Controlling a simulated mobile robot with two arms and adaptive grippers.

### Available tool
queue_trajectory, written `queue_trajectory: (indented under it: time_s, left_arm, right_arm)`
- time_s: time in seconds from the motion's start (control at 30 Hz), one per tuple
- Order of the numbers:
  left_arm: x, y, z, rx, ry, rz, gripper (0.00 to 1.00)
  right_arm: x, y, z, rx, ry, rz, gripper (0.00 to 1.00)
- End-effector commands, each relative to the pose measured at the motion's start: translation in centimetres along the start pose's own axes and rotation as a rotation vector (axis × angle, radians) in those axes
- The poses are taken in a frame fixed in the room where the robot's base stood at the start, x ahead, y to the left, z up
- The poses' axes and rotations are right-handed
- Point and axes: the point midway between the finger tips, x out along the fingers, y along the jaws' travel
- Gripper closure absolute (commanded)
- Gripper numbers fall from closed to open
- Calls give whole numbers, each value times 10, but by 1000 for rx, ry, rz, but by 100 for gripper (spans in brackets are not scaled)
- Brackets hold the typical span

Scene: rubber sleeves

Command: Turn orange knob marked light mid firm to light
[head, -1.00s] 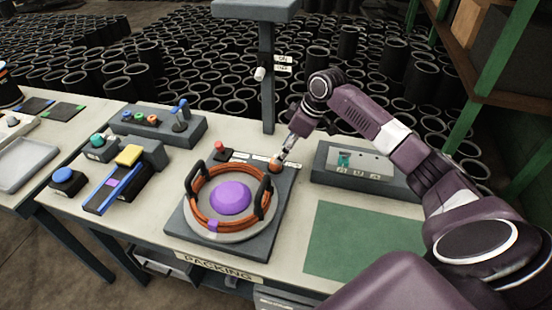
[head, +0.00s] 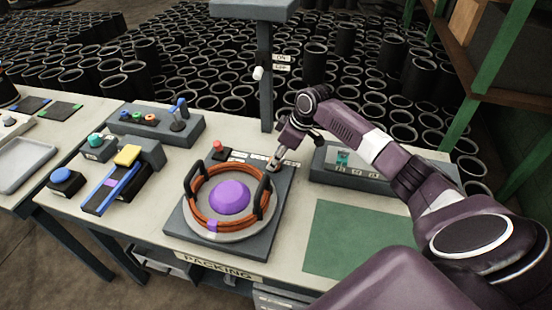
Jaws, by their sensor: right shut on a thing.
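The orange knob (head: 273,168) is at the back right corner of the grey base plate (head: 184,238), mostly hidden by my right gripper (head: 275,163). My right gripper is shut on the knob from above. White label strips (head: 245,156) lie on the plate beside the knob, too small to read. Which mark the knob points to cannot be made out. My left gripper is not in view.
The plate also bears an orange ring with black handles (head: 190,181) around a purple dome (head: 229,196), and a red button (head: 218,147). A grey post (head: 266,100) stands behind. A grey box (head: 325,170) and green mat (head: 360,240) are at right.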

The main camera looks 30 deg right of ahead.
Motion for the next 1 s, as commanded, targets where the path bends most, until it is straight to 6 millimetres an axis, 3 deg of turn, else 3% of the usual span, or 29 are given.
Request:
queue_trajectory:
  time_s: [0.47, 1.0]
  left_arm:
    - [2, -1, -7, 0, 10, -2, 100]
    - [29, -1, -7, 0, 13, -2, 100]
  right_arm:
    - [-1, 2, -1, -82, 2, -33, 95]
    - [2, 5, -2, -499, 4, -206, 95]
